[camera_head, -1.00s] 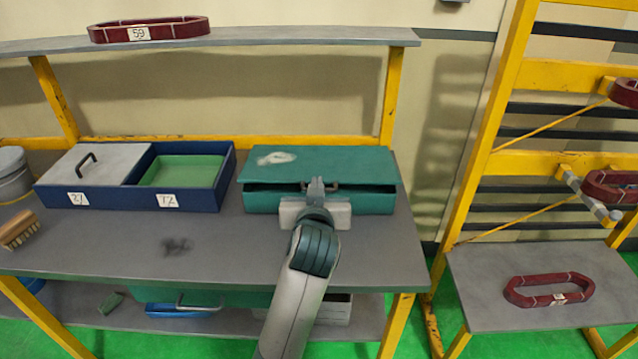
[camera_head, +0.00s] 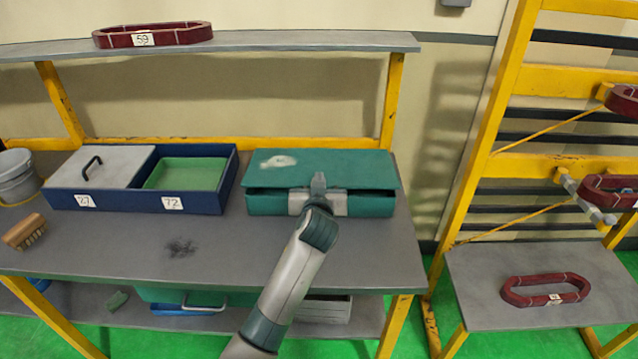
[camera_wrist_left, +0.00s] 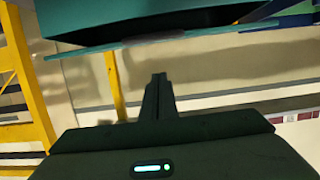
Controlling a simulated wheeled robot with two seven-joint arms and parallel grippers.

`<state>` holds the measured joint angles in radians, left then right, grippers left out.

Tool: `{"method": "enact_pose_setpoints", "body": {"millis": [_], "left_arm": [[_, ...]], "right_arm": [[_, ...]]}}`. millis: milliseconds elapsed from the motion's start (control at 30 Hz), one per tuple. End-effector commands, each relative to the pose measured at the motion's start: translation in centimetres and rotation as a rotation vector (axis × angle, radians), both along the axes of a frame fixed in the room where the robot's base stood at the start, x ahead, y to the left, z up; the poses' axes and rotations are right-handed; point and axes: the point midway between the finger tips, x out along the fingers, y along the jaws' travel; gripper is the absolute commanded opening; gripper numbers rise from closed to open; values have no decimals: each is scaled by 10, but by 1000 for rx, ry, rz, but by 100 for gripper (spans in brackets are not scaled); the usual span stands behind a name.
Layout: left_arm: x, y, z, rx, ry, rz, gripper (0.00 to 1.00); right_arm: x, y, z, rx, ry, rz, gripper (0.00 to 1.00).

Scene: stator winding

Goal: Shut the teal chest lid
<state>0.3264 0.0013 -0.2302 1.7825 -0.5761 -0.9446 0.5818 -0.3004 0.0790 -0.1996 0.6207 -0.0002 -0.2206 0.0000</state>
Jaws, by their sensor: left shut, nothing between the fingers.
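The teal chest (camera_head: 371,205) stands at the right end of the workbench. Its teal lid (camera_head: 345,168) lies nearly flat over it, with a narrow dark gap under its front edge. A pale patch marks the lid's left part. My left gripper (camera_head: 318,181) is at the middle of the chest's front, its fingers shut and empty; it hides the lid's handle area. The left wrist view shows the lid's edge (camera_wrist_left: 90,52) and the dark gap above the shut fingertips (camera_wrist_left: 159,78). Whether the fingertips touch the lid cannot be told. My right gripper is out of view.
A blue two-part box (camera_head: 130,200) with a grey lid and a green compartment stands left of the chest. A brush (camera_head: 24,232) and a grey pot (camera_head: 17,178) are at the far left. The bench top (camera_head: 130,255) in front is mostly clear.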

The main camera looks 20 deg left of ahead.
Motion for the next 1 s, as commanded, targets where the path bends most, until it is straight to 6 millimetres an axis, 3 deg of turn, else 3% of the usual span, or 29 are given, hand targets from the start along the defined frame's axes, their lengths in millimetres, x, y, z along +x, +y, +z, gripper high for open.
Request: {"method": "enact_pose_setpoints", "body": {"millis": [233, 667, 1000], "left_arm": [[-1, 0, -21, 2, 1, -1, 0], [-1, -1, -25, 0, -2, -1, 0], [-4, -2, -45, 10, -41, -1, 0]], "right_arm": [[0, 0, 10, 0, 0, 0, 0], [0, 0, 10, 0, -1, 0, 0], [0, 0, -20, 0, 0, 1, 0]]}}
